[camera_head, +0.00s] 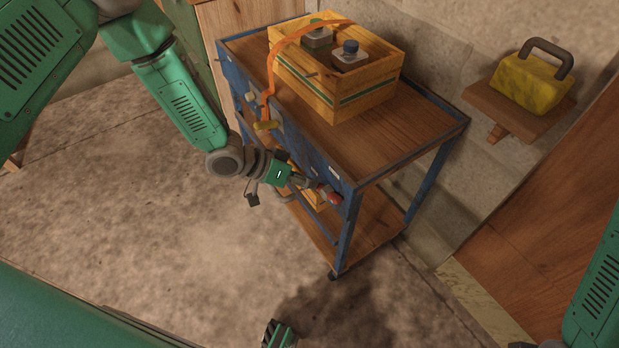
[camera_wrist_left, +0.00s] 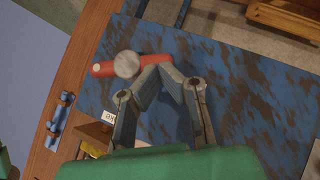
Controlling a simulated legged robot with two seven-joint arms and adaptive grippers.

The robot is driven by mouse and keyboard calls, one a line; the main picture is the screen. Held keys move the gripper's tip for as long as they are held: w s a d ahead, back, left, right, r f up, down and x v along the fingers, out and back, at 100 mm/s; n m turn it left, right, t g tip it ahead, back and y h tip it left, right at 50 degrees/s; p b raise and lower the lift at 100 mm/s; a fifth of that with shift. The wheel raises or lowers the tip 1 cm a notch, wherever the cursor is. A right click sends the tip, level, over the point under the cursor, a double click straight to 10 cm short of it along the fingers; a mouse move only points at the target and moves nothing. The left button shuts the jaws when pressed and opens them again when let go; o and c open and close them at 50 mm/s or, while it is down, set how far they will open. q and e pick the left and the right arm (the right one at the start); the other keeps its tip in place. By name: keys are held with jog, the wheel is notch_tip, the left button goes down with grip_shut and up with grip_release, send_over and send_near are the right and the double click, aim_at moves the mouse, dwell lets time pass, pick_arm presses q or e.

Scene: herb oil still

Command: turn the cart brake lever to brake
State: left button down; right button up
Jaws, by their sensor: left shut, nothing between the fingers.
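The blue cart (camera_head: 350,215) stands in the middle of the head view. Its brake lever (camera_head: 335,198) shows as a red part low on the near side panel. In the left wrist view, the lever (camera_wrist_left: 103,69) is a red bar with a round grey knob, lying nearly level across the picture against the scuffed blue panel. My left gripper (camera_head: 322,190) is shut and empty at the lever; its fingertips (camera_wrist_left: 150,75) meet at the bar's right part, just beside the knob. Contact is unclear. A green and dark part at the bottom edge seems to be my right gripper (camera_head: 278,335); its fingers are unclear.
On the cart top stands a wooden crate (camera_head: 350,97) with bottles and an orange strap (camera_head: 270,80). A yellow block (camera_head: 530,85) rests on a wall shelf. Floor left of the cart is clear.

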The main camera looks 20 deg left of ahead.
pick_arm(q)
jog(key=shift+s+d+f+n+g+h+b, duration=0.15)
jog(key=shift+f+n+g+h+b, duration=0.35)
jog(key=shift+f+n+h+b, duration=0.55)
jog(key=shift+d+f+n+g+h+b, duration=0.1)
jog(key=shift+f+n+g+h+b, duration=0.45)
jog(key=shift+h+b, duration=0.9)
jog(key=shift+d+n+h+b, duration=0.1)
jog(key=shift+n+h+b, duration=0.2)
jog(key=shift+b, duration=0.05)
jog(key=shift+s+d+f+b, duration=0.15)
jog(key=shift+f+b, duration=0.1)
jog(key=shift+b, duration=0.1)
dwell(0.7)
